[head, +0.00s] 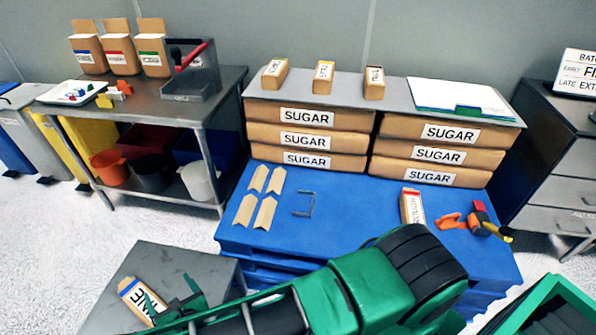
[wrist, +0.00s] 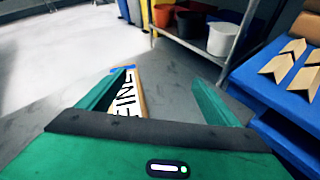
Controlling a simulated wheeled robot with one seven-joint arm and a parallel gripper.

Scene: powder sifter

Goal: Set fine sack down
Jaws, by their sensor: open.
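The fine sack (head: 133,293) is a small tan packet with a blue stripe and a white label. It appears to rest on a grey stand (head: 150,259) at the lower left of the head view. My gripper (head: 172,300) is over the stand and partly covers the sack. In the wrist view my gripper (wrist: 160,79) is open, and the fine sack (wrist: 127,100) shows between the fingers, close to the left one. Whether that finger touches it I cannot tell. The sack's near end is hidden behind the gripper body.
A blue pallet (head: 340,210) with stacked sugar sacks (head: 305,139) stands right of the stand. A packet (head: 412,206) and coloured clips lie on it. A steel table (head: 140,88) with more packets is behind. Pale floor is clear left of the stand.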

